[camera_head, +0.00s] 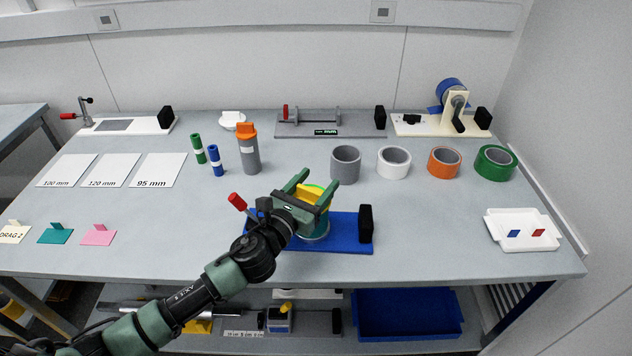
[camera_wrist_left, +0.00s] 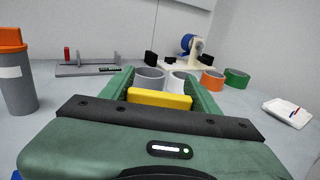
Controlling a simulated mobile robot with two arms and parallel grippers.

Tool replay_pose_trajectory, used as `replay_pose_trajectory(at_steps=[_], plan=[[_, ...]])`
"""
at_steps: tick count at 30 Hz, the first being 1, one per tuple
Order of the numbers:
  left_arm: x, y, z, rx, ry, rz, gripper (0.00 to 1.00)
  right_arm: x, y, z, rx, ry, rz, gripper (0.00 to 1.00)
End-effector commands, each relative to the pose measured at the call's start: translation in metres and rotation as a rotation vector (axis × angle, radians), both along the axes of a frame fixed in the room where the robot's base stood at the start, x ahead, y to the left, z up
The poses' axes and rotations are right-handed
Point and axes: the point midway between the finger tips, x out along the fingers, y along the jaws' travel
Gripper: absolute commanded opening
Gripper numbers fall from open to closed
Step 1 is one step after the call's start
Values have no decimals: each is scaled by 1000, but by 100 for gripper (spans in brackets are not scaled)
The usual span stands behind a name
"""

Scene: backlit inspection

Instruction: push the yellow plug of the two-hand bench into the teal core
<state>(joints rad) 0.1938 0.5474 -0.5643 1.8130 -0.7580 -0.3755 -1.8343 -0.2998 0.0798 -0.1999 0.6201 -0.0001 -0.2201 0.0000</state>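The two-hand bench is a blue base (camera_head: 352,238) at the front middle of the table, with a black block (camera_head: 365,224) at its right end and a red-tipped lever (camera_head: 237,201) at its left. The teal core (camera_head: 322,229) stands on it, mostly hidden by my left gripper. My left gripper (camera_head: 312,188) is over the core, its fingers on both sides of the yellow plug (camera_head: 313,196). In the left wrist view, the plug (camera_wrist_left: 160,99) fills the space between the fingers and appears gripped. How deep it sits in the core is hidden. My right gripper is not in view.
Behind the bench stand a grey ring (camera_head: 345,165), a white ring (camera_head: 394,162), an orange ring (camera_head: 444,162) and a green ring (camera_head: 495,162). An orange-capped grey bottle (camera_head: 249,150) stands back left. A white tray (camera_head: 522,230) is at right.

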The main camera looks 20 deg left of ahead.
Motion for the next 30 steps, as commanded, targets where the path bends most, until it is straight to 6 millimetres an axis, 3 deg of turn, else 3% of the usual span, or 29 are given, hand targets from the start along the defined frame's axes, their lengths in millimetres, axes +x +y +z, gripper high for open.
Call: replay_pose_trajectory(at_steps=[2, 13, 24, 30], plan=[[-1, 0, -2, 1, 4, 0, 83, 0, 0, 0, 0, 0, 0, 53], [-4, 1, -2, 0, 2, 0, 83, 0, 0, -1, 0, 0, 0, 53], [-60, 14, -4, 1, 4, -2, 83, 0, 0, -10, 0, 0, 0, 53], [-75, 19, -2, 0, 2, 0, 83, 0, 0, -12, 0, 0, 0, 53]])
